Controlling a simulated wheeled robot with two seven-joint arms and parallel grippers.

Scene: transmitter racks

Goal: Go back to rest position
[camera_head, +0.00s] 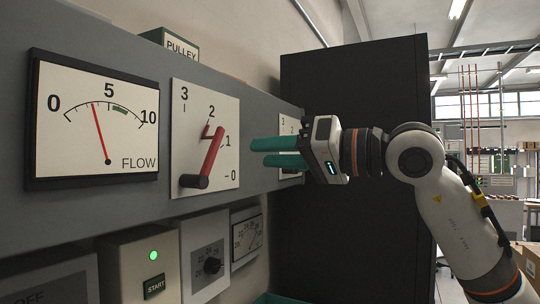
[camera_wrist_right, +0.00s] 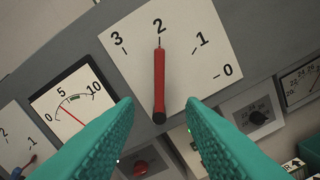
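My right gripper (camera_head: 258,152) reaches in from the right in the head view. Its two teal fingers are apart and empty, pointing left towards the grey panel front. In the right wrist view the fingers stand wide apart at the bottom, with a red lever (camera_wrist_right: 159,80) seen between and beyond them. The lever (camera_head: 212,156) is on a white plate marked 0 to 3 (camera_head: 222,110). Its thin pointer end is at 2. In the head view the fingers are to the right of the lever and look clear of it. My left gripper is not in view.
A FLOW gauge (camera_head: 93,122) is left of the lever plate, its needle a little under 5. A START box with a green light (camera_head: 153,256) and knob plates (camera_head: 203,252) sit below. A tall black cabinet (camera_head: 355,230) stands behind my right arm. The room at far right looks open.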

